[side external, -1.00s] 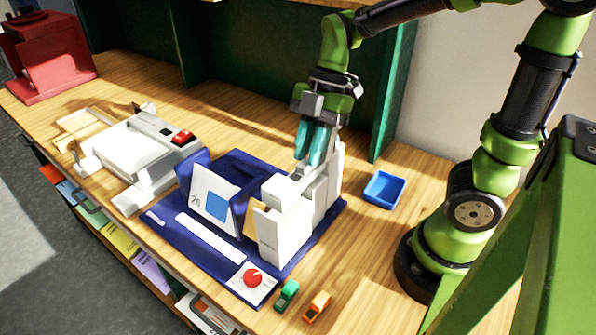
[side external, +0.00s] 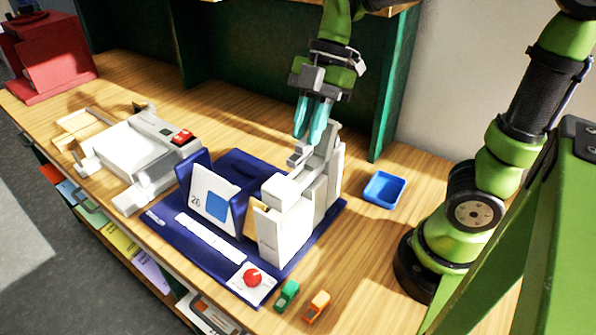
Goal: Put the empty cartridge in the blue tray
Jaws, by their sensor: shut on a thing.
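My gripper (side external: 307,139) points down above the white machine (side external: 285,235) on the dark blue mat, its teal fingers close together. It is shut on a small grey piece (side external: 298,156), apparently the empty cartridge, which shows just below the fingertips. The fingers hide part of it, and I cannot tell whether it is clear of the machine's upright back part behind it. The blue tray (side external: 384,190) lies on the table to the right of the machine and looks empty.
A green cartridge-like piece (side external: 287,295) and an orange one (side external: 318,306) lie at the front edge. A calendar stand (side external: 213,199) is left of the machine. A white device (side external: 140,155) is farther left. Table around the tray is clear.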

